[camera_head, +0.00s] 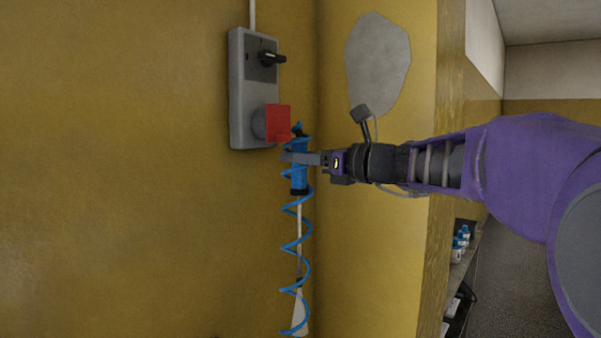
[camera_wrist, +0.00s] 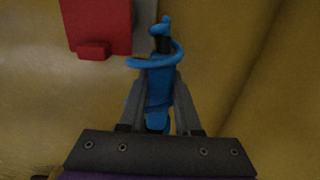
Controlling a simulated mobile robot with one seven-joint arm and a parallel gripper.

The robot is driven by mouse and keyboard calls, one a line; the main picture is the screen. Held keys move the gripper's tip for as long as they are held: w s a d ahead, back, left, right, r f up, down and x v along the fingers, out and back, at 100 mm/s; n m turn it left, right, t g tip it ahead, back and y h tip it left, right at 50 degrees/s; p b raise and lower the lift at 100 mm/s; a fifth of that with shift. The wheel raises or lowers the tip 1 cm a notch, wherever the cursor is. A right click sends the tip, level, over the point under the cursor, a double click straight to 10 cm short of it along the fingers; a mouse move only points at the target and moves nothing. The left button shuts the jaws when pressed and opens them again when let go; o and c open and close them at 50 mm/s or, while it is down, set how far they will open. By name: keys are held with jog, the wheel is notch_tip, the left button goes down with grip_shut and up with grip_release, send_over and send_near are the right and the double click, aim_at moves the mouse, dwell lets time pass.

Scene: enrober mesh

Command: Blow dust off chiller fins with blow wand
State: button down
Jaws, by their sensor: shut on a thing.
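The blow wand (camera_head: 299,180) hangs upright by the yellow wall, with a blue handle at the top and a pale tube running down below it. A blue coiled hose (camera_head: 303,262) winds around it. My gripper (camera_head: 290,158) reaches in from the right and is shut on the blue handle. In the wrist view the two fingers (camera_wrist: 160,102) press on either side of the blue handle (camera_wrist: 159,88), with a loop of hose above. The lower end of the wand flares into a pale piece near the bottom of the head view. The chiller fins are not seen.
A grey switch box (camera_head: 240,95) with a black rotary knob (camera_head: 270,58) is on the wall close to my gripper. A red block (camera_head: 278,120) on it is just above my fingers, also in the wrist view (camera_wrist: 95,22). A shelf with bottles (camera_head: 460,243) stands lower right.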

jog(key=shift+r, duration=2.6)
jog(key=shift+f, duration=0.15)
